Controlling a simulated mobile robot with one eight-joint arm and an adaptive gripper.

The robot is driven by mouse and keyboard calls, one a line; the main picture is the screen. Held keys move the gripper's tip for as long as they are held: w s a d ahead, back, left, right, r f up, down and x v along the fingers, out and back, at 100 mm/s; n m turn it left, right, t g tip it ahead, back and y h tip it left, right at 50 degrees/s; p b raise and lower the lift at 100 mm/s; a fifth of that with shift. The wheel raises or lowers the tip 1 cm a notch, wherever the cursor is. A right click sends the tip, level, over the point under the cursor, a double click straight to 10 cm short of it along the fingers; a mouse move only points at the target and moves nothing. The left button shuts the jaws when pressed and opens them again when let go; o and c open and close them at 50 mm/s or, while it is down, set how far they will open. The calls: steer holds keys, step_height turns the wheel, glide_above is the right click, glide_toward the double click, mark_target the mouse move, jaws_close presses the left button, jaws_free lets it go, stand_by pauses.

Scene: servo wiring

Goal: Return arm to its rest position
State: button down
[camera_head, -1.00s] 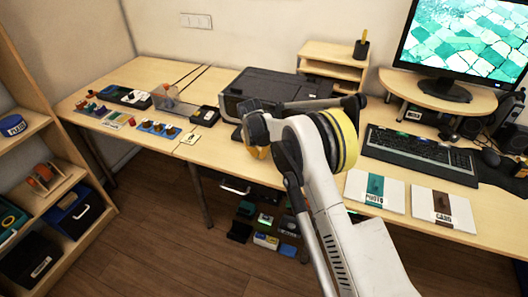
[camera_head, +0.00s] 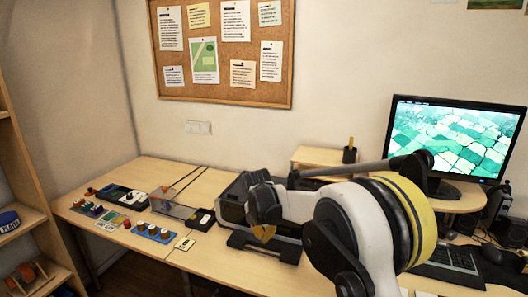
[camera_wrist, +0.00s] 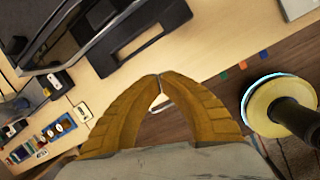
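My gripper (camera_head: 263,234) shows in the camera_head view in front of the black printer-like machine, over the front part of the desk. My white arm with its yellow band is folded close to the camera at the lower right. In the camera_wrist view, the two yellow-brown fingers of my gripper (camera_wrist: 160,76) meet at their tips.
The desk (camera_head: 190,262) runs along the wall. The black machine (camera_head: 232,202) stands behind my gripper. Small parts (camera_head: 153,232) and boxes lie at the left. A monitor (camera_head: 450,140) and keyboard (camera_head: 445,265) are at the right. A shelf (camera_head: 20,217) stands far left.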

steer(key=s+d+r+m+t, duration=0.1)
steer(key=s+d+r+m, duration=0.6)
steer(key=s+r, duration=0.15)
steer(key=s+d+r+m+t, duration=0.1)
steer(key=s+d+r+m, duration=0.6)
steer(key=s, duration=0.3)
steer(key=s+d+f+m+t, duration=0.1)
steer(key=s+d+m, duration=0.2)
steer(key=s+m, duration=0.3)
steer(key=s+d+f+m+t, duration=0.1)
steer(key=s+d+f+m, duration=0.1)
steer(key=s+m, duration=0.5)
steer(key=s, duration=0.5)
steer(key=shift+s+d+m+y, duration=0.2)
steer(key=shift+d+m+y, duration=0.1)
steer(key=shift+d, duration=0.1)
